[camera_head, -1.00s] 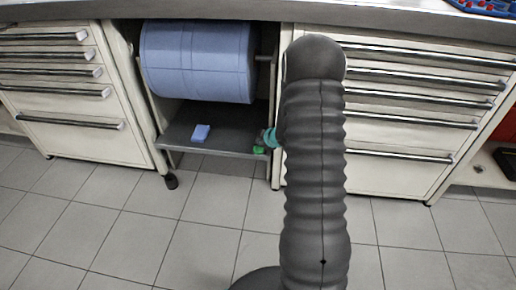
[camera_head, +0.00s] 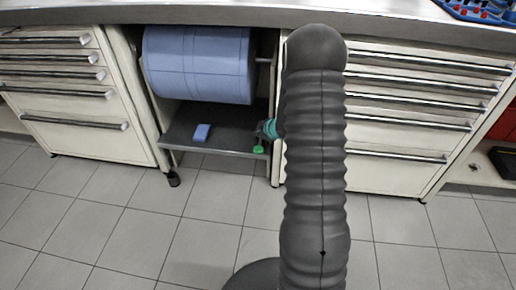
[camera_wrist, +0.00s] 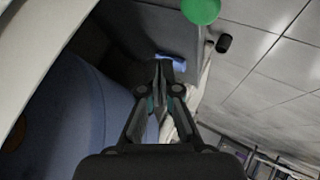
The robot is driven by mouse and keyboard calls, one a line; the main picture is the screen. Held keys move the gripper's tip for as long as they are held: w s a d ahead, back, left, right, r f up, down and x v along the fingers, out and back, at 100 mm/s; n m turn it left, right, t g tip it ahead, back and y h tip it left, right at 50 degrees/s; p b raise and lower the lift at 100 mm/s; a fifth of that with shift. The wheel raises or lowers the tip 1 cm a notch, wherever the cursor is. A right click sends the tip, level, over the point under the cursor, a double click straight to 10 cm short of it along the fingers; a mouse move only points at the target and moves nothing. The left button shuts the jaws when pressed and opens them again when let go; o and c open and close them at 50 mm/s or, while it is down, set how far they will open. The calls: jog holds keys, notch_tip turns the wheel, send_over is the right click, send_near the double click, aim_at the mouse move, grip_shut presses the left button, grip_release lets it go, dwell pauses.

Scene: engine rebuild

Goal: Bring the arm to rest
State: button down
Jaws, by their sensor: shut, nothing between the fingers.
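My arm rises in front of the cabinets in the head view and hides most of what is behind it. My gripper (camera_wrist: 163,66) shows in the wrist view with its fingers together and nothing between them. In the head view the gripper's fingers are hidden; a dark and teal part (camera_head: 270,128) shows at the arm's left side, in front of the shelf. In the wrist view the fingertips appear in front of the small blue block, with no clear sign of contact.
A blue roll (camera_head: 198,64) hangs above a grey shelf (camera_head: 225,143). A small blue block (camera_head: 202,132) lies on that shelf. A green round thing (camera_head: 258,149) is near the shelf's right front edge. Drawer cabinets (camera_head: 85,100) flank it. The tiled floor (camera_head: 130,235) is clear.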

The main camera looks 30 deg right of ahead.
dwell(0.4)
jog(key=s+d+f+m+g+h, duration=0.2)
jog(key=s+d+f+m+g, duration=0.15)
jog(key=s, duration=0.25)
jog(key=s+r+m+g+h, duration=0.25)
jog(key=s+r+m, duration=0.2)
jog(key=s, duration=0.35)
jog(key=s+a+r+m+t+y, duration=0.1)
jog(key=s+a+r, duration=1)
jog(key=r, duration=0.3)
jog(key=s+a+r+m+t+y, duration=0.1)
jog(key=s+a+r+y, duration=0.1)
jog(key=s+a+r, duration=1)
notch_tip(320, 180, up, 2)
jog(key=shift+m, duration=0.3)
